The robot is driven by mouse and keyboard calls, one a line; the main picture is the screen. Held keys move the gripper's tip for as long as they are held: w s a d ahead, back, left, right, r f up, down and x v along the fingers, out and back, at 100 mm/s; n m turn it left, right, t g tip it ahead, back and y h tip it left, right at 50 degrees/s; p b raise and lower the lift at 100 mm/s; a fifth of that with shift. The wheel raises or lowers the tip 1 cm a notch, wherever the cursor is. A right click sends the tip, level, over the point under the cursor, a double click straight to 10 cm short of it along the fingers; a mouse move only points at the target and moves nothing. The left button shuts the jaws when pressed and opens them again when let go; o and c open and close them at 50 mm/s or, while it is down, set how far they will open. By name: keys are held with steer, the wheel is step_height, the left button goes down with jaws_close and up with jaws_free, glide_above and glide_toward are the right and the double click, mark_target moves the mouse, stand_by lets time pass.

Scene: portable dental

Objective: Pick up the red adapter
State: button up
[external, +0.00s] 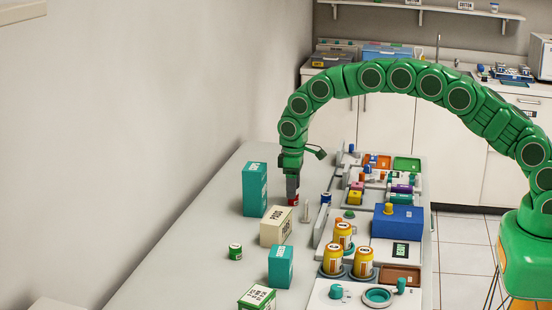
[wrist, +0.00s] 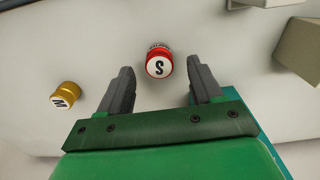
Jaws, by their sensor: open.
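The red adapter (wrist: 160,62) is a small round red piece with a white top marked "S". In the wrist view it stands on the pale table top, between and slightly beyond the tips of my open gripper (wrist: 160,68). Clear gaps show on both sides of it. In the external view, my gripper (external: 292,187) points straight down over the table, and the red adapter (external: 293,202) shows as a bit of red right at the fingertips. Its lower part is hard to make out there.
A gold piece marked "M" (wrist: 66,95) lies left of my gripper in the wrist view. A tall teal box (external: 255,190) and a cream box (external: 276,226) stand close by. Trays with yellow jars (external: 333,259) and a blue box (external: 398,223) fill the right side.

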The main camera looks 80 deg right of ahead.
step_height(320, 180, down, 3)
steer(key=shift+f, duration=0.15)
steer(key=shift+c, duration=0.3)
steer(key=c, duration=1.1)
